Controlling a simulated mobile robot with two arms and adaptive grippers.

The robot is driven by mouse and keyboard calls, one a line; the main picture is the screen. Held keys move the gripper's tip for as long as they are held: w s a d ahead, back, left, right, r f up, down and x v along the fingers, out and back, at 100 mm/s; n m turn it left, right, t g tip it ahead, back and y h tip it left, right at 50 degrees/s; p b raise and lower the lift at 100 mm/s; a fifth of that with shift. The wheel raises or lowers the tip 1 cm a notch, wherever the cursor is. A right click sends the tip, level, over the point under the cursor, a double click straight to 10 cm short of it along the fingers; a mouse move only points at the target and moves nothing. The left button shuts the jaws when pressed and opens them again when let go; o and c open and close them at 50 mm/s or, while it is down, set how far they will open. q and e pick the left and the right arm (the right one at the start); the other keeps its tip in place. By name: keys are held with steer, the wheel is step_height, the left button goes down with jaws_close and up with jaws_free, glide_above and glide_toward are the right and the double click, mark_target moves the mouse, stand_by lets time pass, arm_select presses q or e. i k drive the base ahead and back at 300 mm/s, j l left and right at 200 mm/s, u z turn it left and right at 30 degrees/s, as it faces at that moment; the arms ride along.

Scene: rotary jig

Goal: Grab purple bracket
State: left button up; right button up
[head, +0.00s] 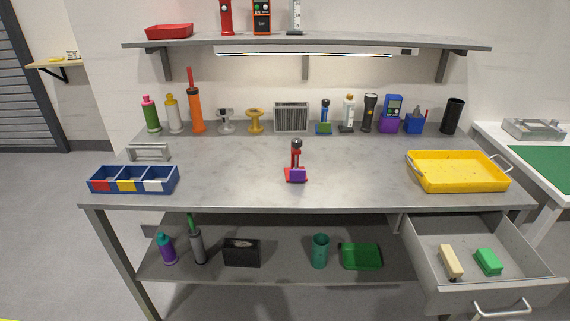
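A small purple block-like part (297,174), which looks like the purple bracket, sits at the front of a red jig (295,155) in the middle of the workbench. The jig has a red base, a red upright and a dark round knob on top. The purple part is too small to tell how it is held. Neither of my grippers is in view.
A blue bin with three compartments (134,190) stands left on the bench (235,175), a yellow tray (457,185) right. Bottles and tools line the back, including a purple holder (389,125) under a blue meter. A drawer (430,238) is open at lower right. Bench around the jig is clear.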

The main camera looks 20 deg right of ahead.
mark_target(294, 175)
steer(key=i+j+z, duration=0.1)
steer(key=z, duration=0.3)
steer(key=j+z, duration=0.25)
steer(key=z, duration=0.2)
steer(key=i, duration=0.05)
